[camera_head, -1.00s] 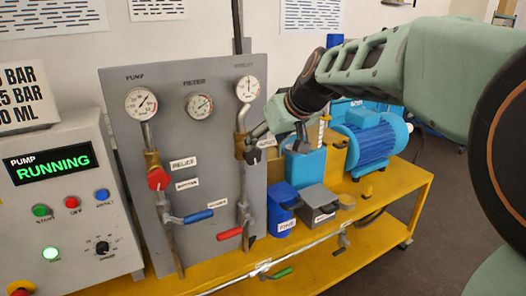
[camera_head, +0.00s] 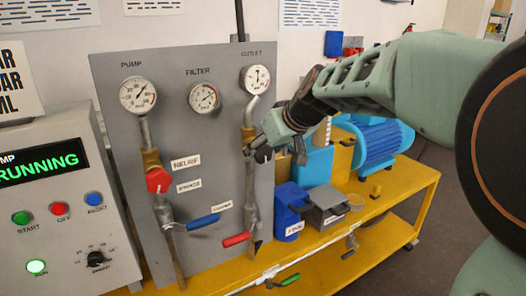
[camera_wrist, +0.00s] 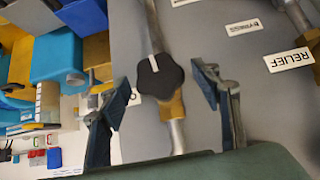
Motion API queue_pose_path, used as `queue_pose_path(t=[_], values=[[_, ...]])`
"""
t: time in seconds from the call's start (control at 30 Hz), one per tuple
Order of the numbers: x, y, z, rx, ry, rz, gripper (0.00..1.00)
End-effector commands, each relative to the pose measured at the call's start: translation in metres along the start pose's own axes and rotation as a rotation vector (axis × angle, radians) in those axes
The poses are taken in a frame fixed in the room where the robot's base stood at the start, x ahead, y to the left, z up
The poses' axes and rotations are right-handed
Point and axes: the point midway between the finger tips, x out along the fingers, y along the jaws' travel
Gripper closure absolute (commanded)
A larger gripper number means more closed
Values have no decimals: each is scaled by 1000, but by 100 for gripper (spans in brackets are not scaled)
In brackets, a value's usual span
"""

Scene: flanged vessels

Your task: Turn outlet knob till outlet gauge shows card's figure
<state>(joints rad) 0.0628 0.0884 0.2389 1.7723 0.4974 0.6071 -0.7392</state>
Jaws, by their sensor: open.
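The black outlet knob (camera_wrist: 160,77), with a white pointer line, sits on a brass valve in the outlet pipe. In the head view it is mostly hidden by my gripper (camera_head: 272,146). In the wrist view my gripper (camera_wrist: 163,88) is open, one finger on each side of the knob, with gaps visible on both sides. Its depth relative to the knob is unclear. The outlet gauge (camera_head: 256,79) is above, its needle near vertical; its figures are too small to read. The card (camera_head: 14,82) at far left is cut off, showing only line endings.
The grey panel (camera_head: 112,120) also carries the pump gauge (camera_head: 137,95), filter gauge (camera_head: 205,97), red relief knob (camera_head: 157,180), blue lever (camera_head: 203,221) and red lever (camera_head: 237,240). The pump control box (camera_head: 60,210) reads RUNNING. Blue containers and a motor (camera_head: 378,150) stand right.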

Motion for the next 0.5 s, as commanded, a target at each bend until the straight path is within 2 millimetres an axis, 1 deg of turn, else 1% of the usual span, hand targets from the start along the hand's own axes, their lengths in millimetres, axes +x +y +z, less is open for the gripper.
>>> queue_pose_path(t=[0.1, 0.43, 0.5], values=[[4, 1, 5, 1, 0, 0, 42], [5, 1, 5, 0, 1, 0, 42], [5, 1, 5, 0, 1, 0, 50]])
